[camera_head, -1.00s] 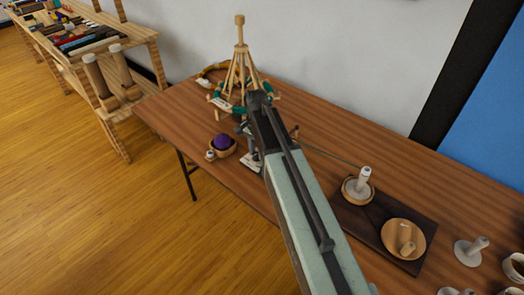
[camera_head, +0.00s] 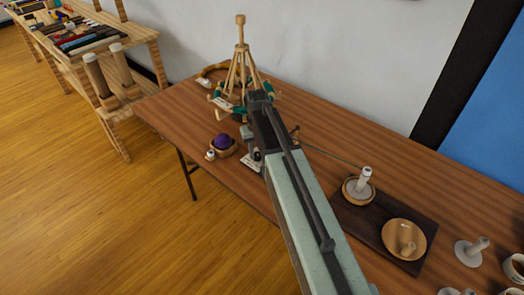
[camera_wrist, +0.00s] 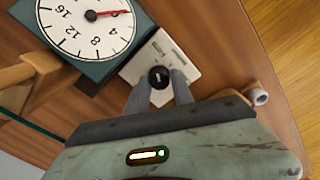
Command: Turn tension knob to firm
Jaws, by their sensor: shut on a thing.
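The tension knob (camera_wrist: 160,76) is a round black knob with a pale mark on top. It stands on a white plate (camera_wrist: 185,53) with small print, too small to read. My gripper (camera_wrist: 160,82) is shut on the knob, one finger on each side, in the wrist view. In the head view my arm hides the knob and most of the gripper; a bit of the white plate (camera_head: 251,166) shows beside the arm. A dial (camera_wrist: 88,22) with black numbers and a red pointer sits at the upper left of the wrist view, next to the plate.
A wooden yarn swift (camera_head: 240,65) with green yarn stands behind my gripper. A bowl with a purple ball (camera_head: 222,142) is to its left. A dark board (camera_head: 370,228) with a spool dish and wooden plate (camera_head: 395,228) lies to the right. Cups stand farther right.

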